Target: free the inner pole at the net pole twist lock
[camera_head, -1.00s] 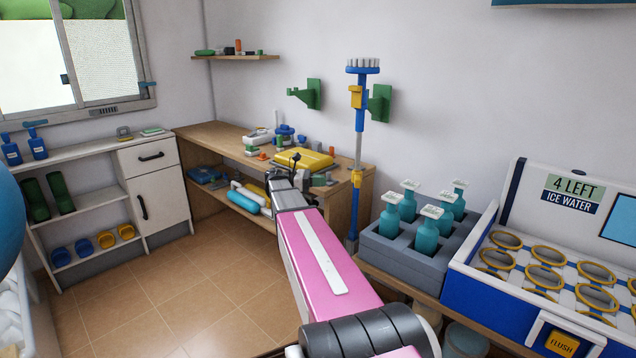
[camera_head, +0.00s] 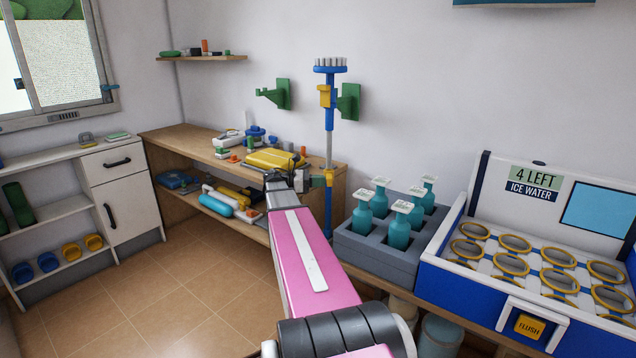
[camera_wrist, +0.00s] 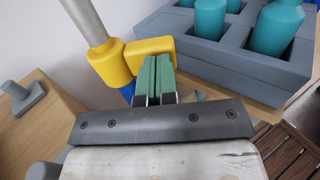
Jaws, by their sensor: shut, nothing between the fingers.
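The pole stands upright against the wall, with a silver inner tube (camera_head: 329,150) above a blue lower tube (camera_head: 328,215) and a brush-like head (camera_head: 330,66) on top. A yellow twist lock (camera_head: 329,178) joins the tubes. In the wrist view the lock's yellow collar (camera_wrist: 112,64) surrounds the pole, and a yellow lever block (camera_wrist: 150,47) sticks out to the right. My gripper (camera_wrist: 156,62) is shut and empty, its green fingertips just in front of the lever block. I cannot tell whether they touch it. In the head view my gripper (camera_head: 312,181) is just left of the lock.
A grey crate of teal bottles (camera_head: 372,245) stands close right of the pole. The ice-water cooler (camera_head: 450,270) is farther right. A wooden workbench (camera_head: 190,142) with a yellow case (camera_head: 275,160) lies behind my gripper. Green wall hooks (camera_head: 348,102) flank the upper pole.

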